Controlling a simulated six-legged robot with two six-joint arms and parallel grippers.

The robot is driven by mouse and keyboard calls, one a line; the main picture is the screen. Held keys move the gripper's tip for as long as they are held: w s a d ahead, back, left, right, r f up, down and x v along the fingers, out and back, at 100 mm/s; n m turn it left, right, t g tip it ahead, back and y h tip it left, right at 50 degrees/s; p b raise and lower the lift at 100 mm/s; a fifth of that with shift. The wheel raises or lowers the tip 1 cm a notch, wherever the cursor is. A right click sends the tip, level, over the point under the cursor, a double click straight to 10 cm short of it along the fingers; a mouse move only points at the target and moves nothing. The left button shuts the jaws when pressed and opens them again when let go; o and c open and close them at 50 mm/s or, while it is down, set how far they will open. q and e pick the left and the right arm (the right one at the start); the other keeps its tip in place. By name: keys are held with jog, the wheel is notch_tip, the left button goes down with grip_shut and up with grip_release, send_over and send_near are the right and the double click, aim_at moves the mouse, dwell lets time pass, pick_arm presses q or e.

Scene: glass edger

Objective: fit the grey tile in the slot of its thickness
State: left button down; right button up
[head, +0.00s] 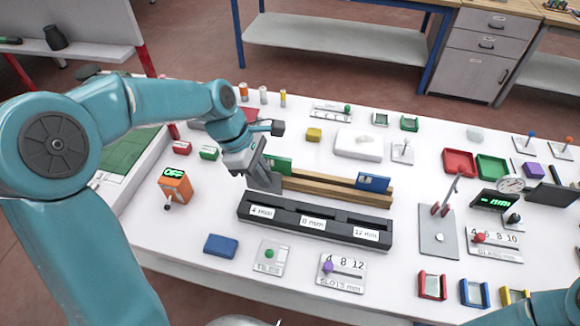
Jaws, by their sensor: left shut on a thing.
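The black slot block (305,232) lies in the middle of the white table, with slots labelled 4 mm, 8 mm and 12 mm from left to right. My left gripper (254,168) is above and behind its left end, shut on the grey tile (264,182). The tile hangs upright at the left end of the wooden rack (325,187); whether it touches the rack I cannot tell. A green tile (279,165) and a blue tile (373,183) stand in the rack. My right gripper is out of view.
A loose blue block (221,246) lies in front of the slot block at left. Tiles (269,258) and slots (341,272) panels stand in front. An orange OFF box (175,186) is at left; gauges and trays fill the right.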

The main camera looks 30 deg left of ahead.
pick_arm(q)
jog(key=shift+w+a+r+p, duration=0.1)
jog(key=shift+a+r+p, duration=0.05)
jog(key=shift+a+p, duration=0.2)
jog(key=b, duration=0.6)
send_over(263, 198)
jog(key=s+d, duration=0.1)
jog(key=s, duration=0.1)
jog(key=f, duration=0.8)
jog(key=shift+w+d+f, duration=0.15)
jog(key=shift+w+f, duration=0.05)
jog(key=shift+f, duration=0.7)
jog(key=shift+f+b, duration=0.3)
jog(key=shift+b, duration=0.15)
jog(key=c, duration=1.2)
grip_release()
jog(key=shift+o, duration=0.2)
jog(key=v, duration=1.6)
jog(key=shift+r+p, duration=0.25)
jog(key=shift+p, duration=0.15)
jog(key=shift+s, duration=0.15)
